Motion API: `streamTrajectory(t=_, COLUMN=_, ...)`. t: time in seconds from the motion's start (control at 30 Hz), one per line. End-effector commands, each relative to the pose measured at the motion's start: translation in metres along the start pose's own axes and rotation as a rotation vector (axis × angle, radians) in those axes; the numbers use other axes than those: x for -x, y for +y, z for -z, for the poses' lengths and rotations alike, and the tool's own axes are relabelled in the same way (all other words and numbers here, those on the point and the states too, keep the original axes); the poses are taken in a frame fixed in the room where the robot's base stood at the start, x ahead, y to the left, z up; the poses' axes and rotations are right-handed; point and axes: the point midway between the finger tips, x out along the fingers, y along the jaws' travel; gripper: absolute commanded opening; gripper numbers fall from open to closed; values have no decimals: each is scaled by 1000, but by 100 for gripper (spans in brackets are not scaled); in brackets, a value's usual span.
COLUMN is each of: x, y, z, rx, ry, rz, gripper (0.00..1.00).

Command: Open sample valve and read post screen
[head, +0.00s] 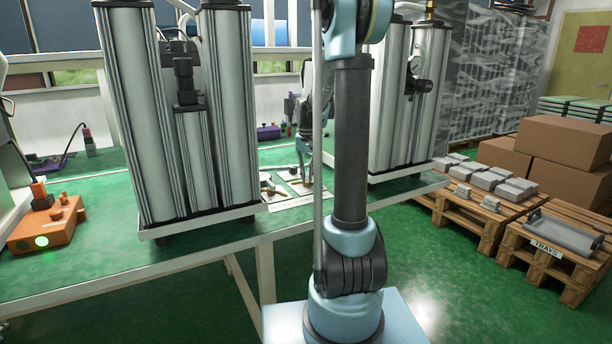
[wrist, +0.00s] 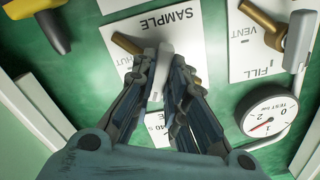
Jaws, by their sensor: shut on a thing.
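The white SAMPLE plate (wrist: 188,32) lies on the green bench top in the wrist view. On it is the sample valve, with a brass body (wrist: 128,43) and a pale grey lever (wrist: 165,52). My gripper (wrist: 160,92) is shut on this lever, one finger on each side. The fingers hide the plate's middle and part of its lettering; "UT" shows at the left and a "40" label below. In the head view my gripper (head: 308,178) is low over the bench between the two column sets. I cannot make out a post screen in either view.
A round gauge (wrist: 270,117) and the VENT/FILL plate (wrist: 252,60) with another brass valve sit right of my gripper. A yellow-black handle (wrist: 45,30) is upper left. Tall metal columns (head: 225,110) and (head: 424,90) stand either side; an orange box (head: 45,228) is far left.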

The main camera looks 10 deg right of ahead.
Motion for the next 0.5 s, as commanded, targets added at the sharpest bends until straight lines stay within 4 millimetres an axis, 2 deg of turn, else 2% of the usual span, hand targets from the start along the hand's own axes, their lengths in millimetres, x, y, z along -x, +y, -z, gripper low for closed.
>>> streamTrajectory(t=0.5, x=1, y=0, z=2, rx=392, ry=4, rz=-1, gripper=0)
